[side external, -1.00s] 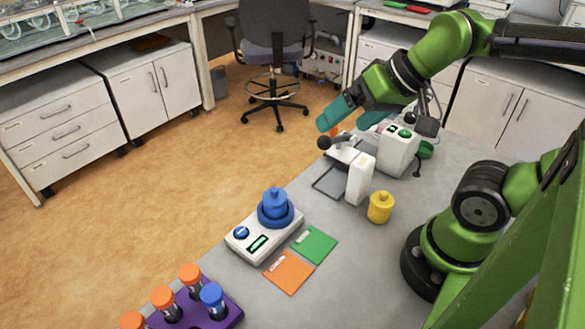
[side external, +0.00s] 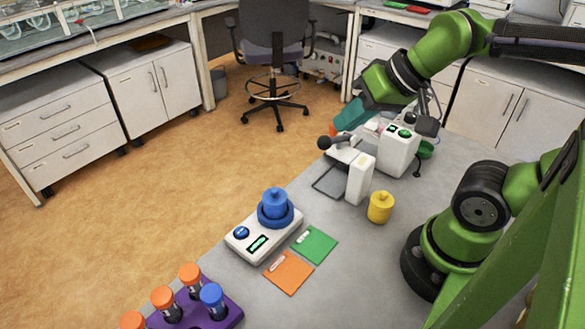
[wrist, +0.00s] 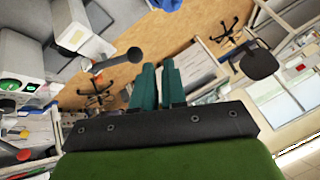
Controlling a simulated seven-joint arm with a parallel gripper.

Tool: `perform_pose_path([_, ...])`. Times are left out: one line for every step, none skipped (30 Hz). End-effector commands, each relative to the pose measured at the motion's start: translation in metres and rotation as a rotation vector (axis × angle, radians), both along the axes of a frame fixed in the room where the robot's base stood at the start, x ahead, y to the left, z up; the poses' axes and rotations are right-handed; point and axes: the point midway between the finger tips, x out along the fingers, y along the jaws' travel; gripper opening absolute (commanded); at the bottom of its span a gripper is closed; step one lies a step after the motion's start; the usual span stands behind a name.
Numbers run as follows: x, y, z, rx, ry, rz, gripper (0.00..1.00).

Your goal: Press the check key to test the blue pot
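The blue pot (side external: 274,204) sits upright in a blue ring on a white tester (side external: 281,238) in the side view. The tester has a round blue key (side external: 241,232) and a small lit display (side external: 257,243) on its top. My gripper (side external: 345,122) is far from the tester, up and to the right of it, near the lever press. Its teal fingers are together in the wrist view (wrist: 159,68), with only a thin gap and nothing seen between them. The pot and the tester do not show clearly in the wrist view.
A lever press (side external: 360,178) and a white machine with a green button (side external: 398,152) stand below my gripper. A yellow pot (side external: 380,207), a green card (side external: 314,244), an orange card (side external: 289,271) and a purple tube rack (side external: 226,314) are on the grey bench.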

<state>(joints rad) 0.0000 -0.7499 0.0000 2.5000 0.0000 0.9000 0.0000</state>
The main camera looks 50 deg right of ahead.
Motion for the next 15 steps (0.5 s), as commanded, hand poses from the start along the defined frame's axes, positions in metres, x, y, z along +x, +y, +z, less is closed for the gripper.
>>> perform_pose_path([0.0, 0.0, 0.0, 0.0, 0.0, 0.0, 0.04])
perform_pose_path([0.0, 0.0, 0.0, 0.0, 0.0, 0.0, 0.0])
perform_pose_path([0.0, 0.0, 0.0, 0.0, 0.0, 0.0, 0.0])
perform_pose_path([0.0, 0.0, 0.0, 0.0, 0.0, 0.0, 0.0])
perform_pose_path([0.0, 0.0, 0.0, 0.0, 0.0, 0.0, 0.0])
perform_pose_path([0.0, 0.0, 0.0, 0.0, 0.0, 0.0, 0.0])
perform_pose_path([0.0, 0.0, 0.0, 0.0, 0.0, 0.0, 0.0])
perform_pose_path([0.0, 0.0, 0.0, 0.0, 0.0, 0.0, 0.0])
perform_pose_path([0.0, 0.0, 0.0, 0.0, 0.0, 0.0, 0.0])
perform_pose_path([0.0, 0.0, 0.0, 0.0, 0.0, 0.0, 0.0])
perform_pose_path([0.0, 0.0, 0.0, 0.0, 0.0, 0.0, 0.0])
perform_pose_path([0.0, 0.0, 0.0, 0.0, 0.0, 0.0, 0.0])
perform_pose_path([0.0, 0.0, 0.0, 0.0, 0.0, 0.0, 0.0])
perform_pose_path([0.0, 0.0, 0.0, 0.0, 0.0, 0.0, 0.0])
perform_pose_path([0.0, 0.0, 0.0, 0.0, 0.0, 0.0, 0.0])
